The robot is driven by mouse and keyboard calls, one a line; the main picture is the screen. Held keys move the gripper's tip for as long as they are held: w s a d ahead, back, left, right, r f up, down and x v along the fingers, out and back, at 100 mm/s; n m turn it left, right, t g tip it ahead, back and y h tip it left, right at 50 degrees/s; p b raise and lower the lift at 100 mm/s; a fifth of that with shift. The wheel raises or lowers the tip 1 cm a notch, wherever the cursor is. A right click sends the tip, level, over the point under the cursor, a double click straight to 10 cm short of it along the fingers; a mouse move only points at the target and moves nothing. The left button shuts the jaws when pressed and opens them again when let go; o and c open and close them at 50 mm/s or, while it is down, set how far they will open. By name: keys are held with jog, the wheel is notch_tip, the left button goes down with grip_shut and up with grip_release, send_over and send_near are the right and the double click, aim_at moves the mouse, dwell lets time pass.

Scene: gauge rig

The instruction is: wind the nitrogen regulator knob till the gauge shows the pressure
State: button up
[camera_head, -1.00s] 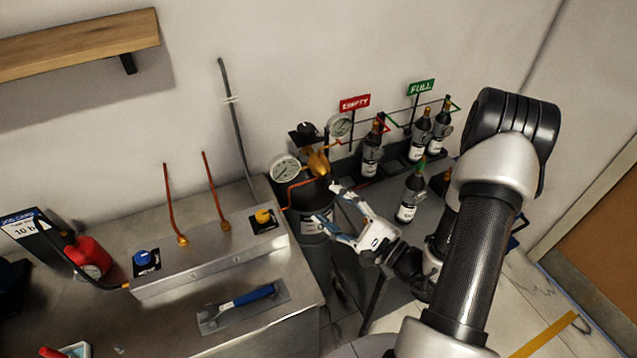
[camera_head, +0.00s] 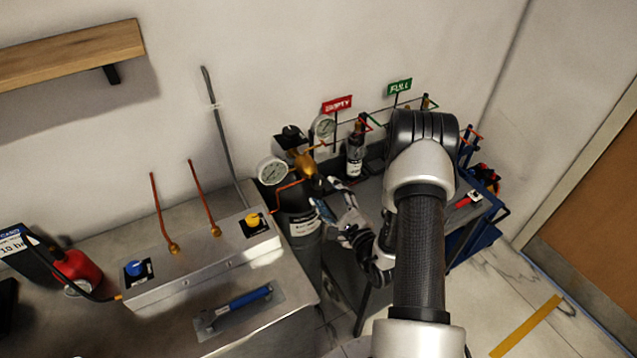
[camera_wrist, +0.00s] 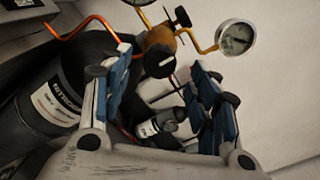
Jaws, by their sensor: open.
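The dark nitrogen cylinder (camera_head: 303,226) stands beside the steel bench with a brass regulator (camera_head: 302,162) on top. The regulator also shows in the wrist view (camera_wrist: 160,38). Its black knob (camera_wrist: 159,62) faces me, between my open fingers and apart from them. A white round gauge (camera_head: 271,171) sits left of the regulator and a second gauge (camera_head: 323,126) behind it. In the wrist view one gauge (camera_wrist: 236,38) is at upper right; its reading is too small to tell. My gripper (camera_head: 325,192) is open and empty, just right of and below the regulator.
A job card (camera_head: 14,243) at far left is partly cut off. Bottles (camera_head: 355,155) stand behind my arm. Copper pipes lie close to the regulator.

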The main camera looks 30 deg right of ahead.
aim_at(320, 185)
jog(key=w, duration=0.5)
jog(key=shift+w+a, duration=0.1)
jog(key=shift+w, duration=0.3)
jog(key=shift+c, duration=0.2)
jog(key=c, duration=1)
